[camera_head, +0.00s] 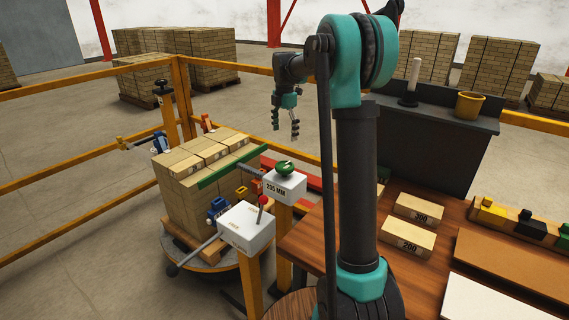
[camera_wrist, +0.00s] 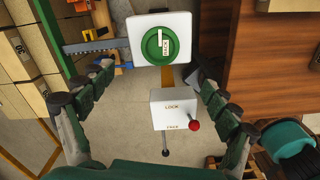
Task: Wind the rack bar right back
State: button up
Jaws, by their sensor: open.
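A white box with a green round knob (camera_head: 285,168) stands on an orange post, its front marked "205 MM". In the wrist view the knob (camera_wrist: 160,45) carries a pale pointer bar and a small label. A grey toothed rack bar (camera_wrist: 98,46) runs left from this box; in the head view it shows partly (camera_head: 251,172). A second white box (camera_wrist: 172,108), marked "LOCK" and a fainter word, has a red-balled lever (camera_wrist: 194,126) leaning right in the wrist view. My gripper (camera_head: 285,128) is open and empty above the boxes, its fingers (camera_wrist: 152,76) spread either side of them.
A dark-knobbed lever (camera_head: 190,260) juts out from the second box. A wooden table (camera_head: 375,215) with blocks lies right. Orange rails (camera_head: 70,85) border the area.

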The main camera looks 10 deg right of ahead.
aim_at(285, 165)
notch_tip(285, 165, down, 14)
jog(key=m, duration=2.4)
jog(key=shift+r, duration=0.1)
